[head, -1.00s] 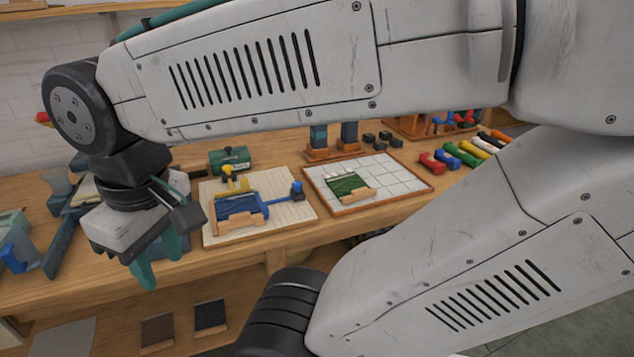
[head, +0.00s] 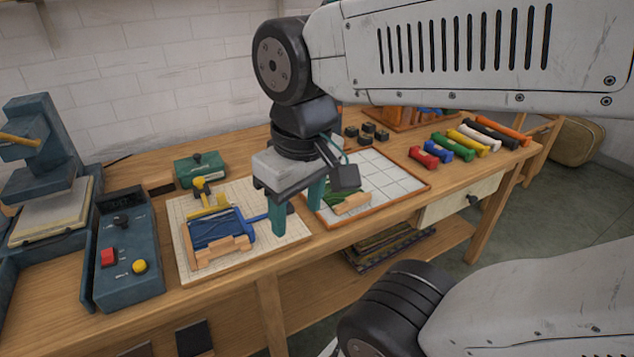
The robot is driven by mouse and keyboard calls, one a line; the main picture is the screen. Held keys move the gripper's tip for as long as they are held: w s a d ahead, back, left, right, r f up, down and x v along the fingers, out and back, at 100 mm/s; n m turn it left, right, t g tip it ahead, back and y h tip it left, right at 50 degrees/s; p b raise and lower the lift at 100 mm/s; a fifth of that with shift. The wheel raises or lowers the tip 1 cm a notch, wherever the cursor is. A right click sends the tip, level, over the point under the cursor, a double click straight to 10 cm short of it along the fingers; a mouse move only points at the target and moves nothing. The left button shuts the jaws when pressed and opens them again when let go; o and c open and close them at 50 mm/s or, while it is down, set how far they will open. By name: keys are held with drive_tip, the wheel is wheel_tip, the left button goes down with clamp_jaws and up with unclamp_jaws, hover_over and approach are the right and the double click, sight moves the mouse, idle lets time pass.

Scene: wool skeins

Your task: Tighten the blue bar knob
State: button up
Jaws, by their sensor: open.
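The blue bar clamp (head: 250,232) lies on the cream gridded board (head: 185,272), around a dark blue skein and light wooden blocks. Its bar runs right, toward my gripper. The blue bar knob (head: 290,208) is at that bar's right end, mostly hidden behind my gripper's left finger; only a small dark blue part shows. My gripper (head: 298,221) is open, its two teal fingers pointing down around the knob's place in the picture. I cannot tell whether they touch it or how high they are.
A yellow clamp (head: 201,188) stands behind the blue one. A white tiled tray (head: 405,182) with a green skein is at right. A control box (head: 128,255) with red and yellow buttons is at left.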

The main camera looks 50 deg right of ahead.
drive_tip(key=w+d+f+n, duration=0.1)
drive_tip(key=w+d+n, duration=0.35)
drive_tip(key=w, duration=0.75)
drive_tip(key=w+d+f+n, duration=0.1)
drive_tip(key=w+d+f, duration=0.3)
drive_tip(key=w+d+f+n, duration=0.2)
drive_tip(key=w+d+f, duration=0.2)
drive_tip(key=w, duration=0.1)
drive_tip(key=w+d+f+n+g, duration=0.1)
drive_tip(key=w+d+f+n, duration=0.1)
drive_tip(key=w+d, duration=0.3)
drive_tip(key=shift+d+f, duration=0.1)
drive_tip(key=shift+f, duration=0.8)
drive_tip(key=f, duration=0.7)
drive_tip(key=shift+w+d+f, duration=0.15)
drive_tip(key=shift+w+f, duration=0.05)
drive_tip(key=shift+f, duration=0.45)
drive_tip(key=c, duration=1)
